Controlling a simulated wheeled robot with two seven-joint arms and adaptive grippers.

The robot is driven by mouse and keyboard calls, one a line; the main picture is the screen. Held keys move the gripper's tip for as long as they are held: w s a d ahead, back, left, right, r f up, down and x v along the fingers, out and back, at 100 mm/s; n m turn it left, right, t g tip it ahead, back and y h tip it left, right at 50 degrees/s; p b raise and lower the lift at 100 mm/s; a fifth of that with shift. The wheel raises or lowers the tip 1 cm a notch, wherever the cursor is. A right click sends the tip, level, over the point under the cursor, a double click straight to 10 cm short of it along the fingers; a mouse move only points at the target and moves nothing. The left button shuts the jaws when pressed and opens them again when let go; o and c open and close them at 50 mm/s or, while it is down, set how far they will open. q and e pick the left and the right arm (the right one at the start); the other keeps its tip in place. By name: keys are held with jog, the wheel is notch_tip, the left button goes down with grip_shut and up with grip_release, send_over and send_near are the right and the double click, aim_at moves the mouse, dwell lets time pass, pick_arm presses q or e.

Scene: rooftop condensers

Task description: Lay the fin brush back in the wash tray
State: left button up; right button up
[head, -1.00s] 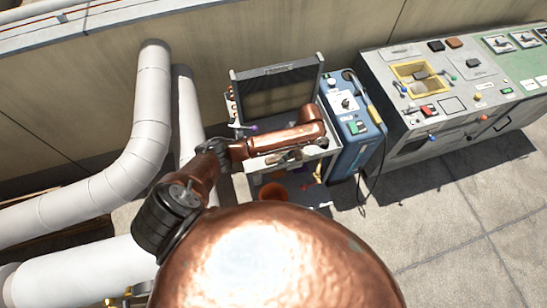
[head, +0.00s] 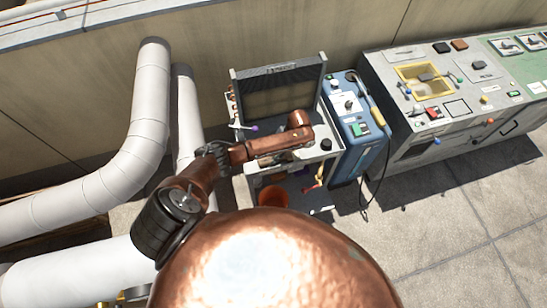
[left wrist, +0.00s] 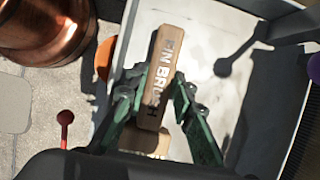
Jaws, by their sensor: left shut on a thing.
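I cannot tell the gap between brush and surface. In the head view my copper left arm reaches over the cart's pale top (head: 312,153) and hides the fingers and brush. My right gripper is not in view.
A framed finned panel (head: 280,88) stands at the cart's back. A blue unit (head: 357,130) with a hose is close on the right, then a grey console (head: 430,110). White pipes (head: 150,110) stand left. An orange bucket (head: 272,197) is below the cart top.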

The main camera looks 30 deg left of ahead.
pick_arm(q)
jog(key=shift+f, duration=0.1)
jog(key=o, duration=0.8)
jog(key=shift+r, duration=0.35)
jog(key=p+v, duration=0.2)
jog(key=v, duration=0.9)
jog(key=shift+w+r, duration=0.15)
jog(key=shift+r, duration=0.1)
jog(key=shift+d, duration=0.15)
